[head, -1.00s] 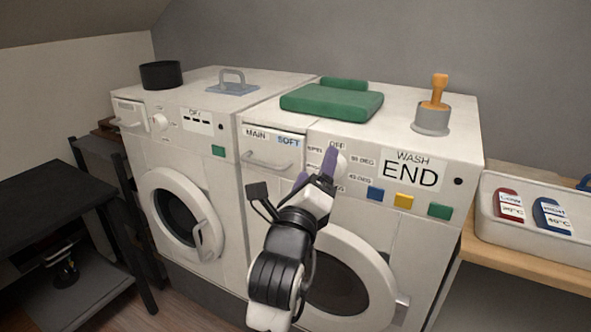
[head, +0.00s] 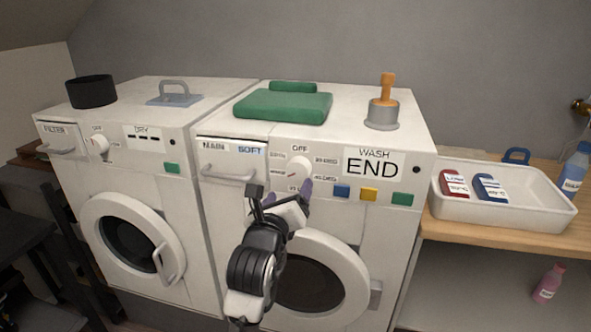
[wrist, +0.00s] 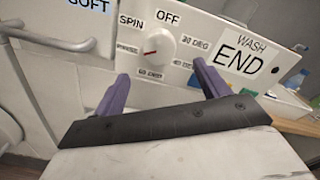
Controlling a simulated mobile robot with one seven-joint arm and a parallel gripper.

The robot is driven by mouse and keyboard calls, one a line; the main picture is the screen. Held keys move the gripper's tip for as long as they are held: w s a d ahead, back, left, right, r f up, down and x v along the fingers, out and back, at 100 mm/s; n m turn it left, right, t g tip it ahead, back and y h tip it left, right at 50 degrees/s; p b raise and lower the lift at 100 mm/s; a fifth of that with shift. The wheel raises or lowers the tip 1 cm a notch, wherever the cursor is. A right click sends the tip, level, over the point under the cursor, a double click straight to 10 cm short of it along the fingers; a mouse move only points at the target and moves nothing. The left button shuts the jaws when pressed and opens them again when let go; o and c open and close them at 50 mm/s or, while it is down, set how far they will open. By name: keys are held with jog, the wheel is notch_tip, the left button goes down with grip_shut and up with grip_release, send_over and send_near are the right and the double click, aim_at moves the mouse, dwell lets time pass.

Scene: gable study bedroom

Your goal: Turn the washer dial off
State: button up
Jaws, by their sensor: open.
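The washer dial (head: 300,167) is a round white knob on the washer (head: 408,150) front, between the drawer and the WASH END display. In the wrist view the dial (wrist: 158,48) has OFF printed above it, SPIN at upper left, and degree labels to the right and below. Its red mark points left and slightly down, toward a small blurred label at the left, away from OFF. My gripper (head: 292,190) is open and empty, just below and in front of the dial. In the wrist view its purple fingers (wrist: 160,72) stand apart, below the dial on either side, not visibly touching it.
The drawer handle (head: 229,174) sticks out left of the dial. Blue, yellow (head: 369,195) and green buttons lie to the right. A dryer (head: 190,150) stands at left with its own dial (head: 98,144). A white tray (head: 505,212) with bottles stands on the right shelf.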

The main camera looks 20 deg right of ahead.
aim_at(298, 174)
jog(key=p+x, duration=0.2)
jog(key=x, duration=0.6)
jog(key=shift+w+d+p, duration=0.2)
jog(key=shift+w+p, duration=0.05)
jog(key=shift+p, duration=0.1)
jog(key=c, duration=1)
jog(key=shift+o, duration=0.2)
